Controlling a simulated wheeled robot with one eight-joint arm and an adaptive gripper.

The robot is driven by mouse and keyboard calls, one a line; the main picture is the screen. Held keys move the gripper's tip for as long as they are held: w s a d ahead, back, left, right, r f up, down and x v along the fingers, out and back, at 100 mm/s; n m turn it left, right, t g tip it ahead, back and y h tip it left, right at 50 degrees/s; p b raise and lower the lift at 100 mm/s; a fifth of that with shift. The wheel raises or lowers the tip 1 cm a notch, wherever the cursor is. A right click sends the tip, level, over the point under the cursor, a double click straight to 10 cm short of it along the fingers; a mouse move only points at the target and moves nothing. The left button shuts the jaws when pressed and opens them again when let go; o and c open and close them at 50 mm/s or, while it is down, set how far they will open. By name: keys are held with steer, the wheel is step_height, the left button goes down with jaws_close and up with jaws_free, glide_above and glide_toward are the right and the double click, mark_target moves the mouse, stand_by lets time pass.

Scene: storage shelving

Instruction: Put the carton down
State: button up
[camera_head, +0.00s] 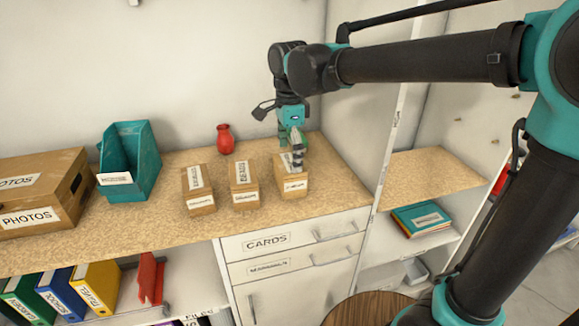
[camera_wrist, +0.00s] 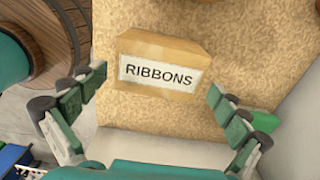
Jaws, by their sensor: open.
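The carton (camera_head: 293,186) is a small brown box standing on the speckled counter, the rightmost of a row of three. In the wrist view it shows from above as a carton (camera_wrist: 163,50) with a white label reading RIBBONS. My gripper (camera_head: 295,150) is over this carton in the head view and hides part of its top. In the wrist view my gripper (camera_wrist: 158,85) is open, with one finger to each side of the carton and a visible gap between each finger and the box.
Two similar cartons (camera_head: 198,190) (camera_head: 243,186) stand to the left on the counter (camera_head: 130,225). A red vase (camera_head: 225,139) is behind them. A teal file holder (camera_head: 130,160) and a PHOTOS box (camera_head: 40,188) stand farther left. A white upright panel (camera_head: 390,150) bounds the counter's right end.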

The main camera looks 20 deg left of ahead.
step_height(320, 180, up, 8)
steer(key=shift+f, duration=0.1)
stand_by(0.4)
